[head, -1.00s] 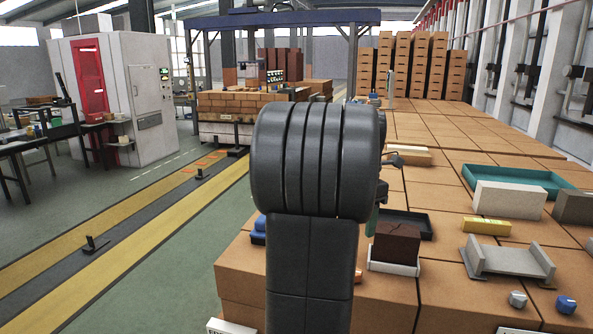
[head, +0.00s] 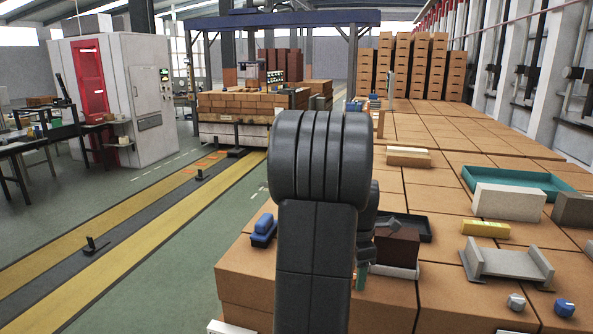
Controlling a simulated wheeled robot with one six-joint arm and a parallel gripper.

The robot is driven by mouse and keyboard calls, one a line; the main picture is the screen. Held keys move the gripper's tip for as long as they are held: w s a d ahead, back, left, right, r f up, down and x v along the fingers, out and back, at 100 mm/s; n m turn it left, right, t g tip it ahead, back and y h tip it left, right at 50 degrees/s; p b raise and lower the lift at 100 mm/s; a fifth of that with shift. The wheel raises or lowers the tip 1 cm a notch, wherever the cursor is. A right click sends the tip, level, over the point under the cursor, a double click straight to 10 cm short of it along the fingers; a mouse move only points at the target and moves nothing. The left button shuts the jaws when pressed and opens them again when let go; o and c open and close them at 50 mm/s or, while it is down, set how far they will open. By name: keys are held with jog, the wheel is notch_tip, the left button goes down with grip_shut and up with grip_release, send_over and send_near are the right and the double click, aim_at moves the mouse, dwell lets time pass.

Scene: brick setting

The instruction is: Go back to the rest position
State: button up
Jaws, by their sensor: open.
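My dark grey arm stands upright in the middle of the head view and hides much of what lies behind it. Part of my gripper (head: 384,223) shows at the arm's right side, in front of a dark brown brick (head: 402,246). The gripper is open, and I see nothing held in it. Its other parts are hidden behind my arm. The brown brick sits on a white base at the front of the brick surface. I cannot tell whether the gripper touches the brick.
The brick-topped surface (head: 440,290) holds a dark tray (head: 418,232), a teal tray (head: 545,180), a pale block (head: 508,202), a yellow block (head: 485,229), a grey channel piece (head: 508,266) and a blue object (head: 263,232). Open floor (head: 150,290) lies to the left.

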jog(key=m, duration=0.4)
jog(key=shift+m, duration=0.4)
jog(key=m+b, duration=0.1)
jog(key=m, duration=0.3)
jog(key=shift+m, duration=0.4)
jog(key=m+b, duration=0.1)
jog(key=m, duration=0.3)
jog(key=shift+m, duration=0.4)
jog(key=shift+m+b, duration=0.45)
jog(key=shift+m, duration=1.85)
jog(key=shift+s, duration=0.1)
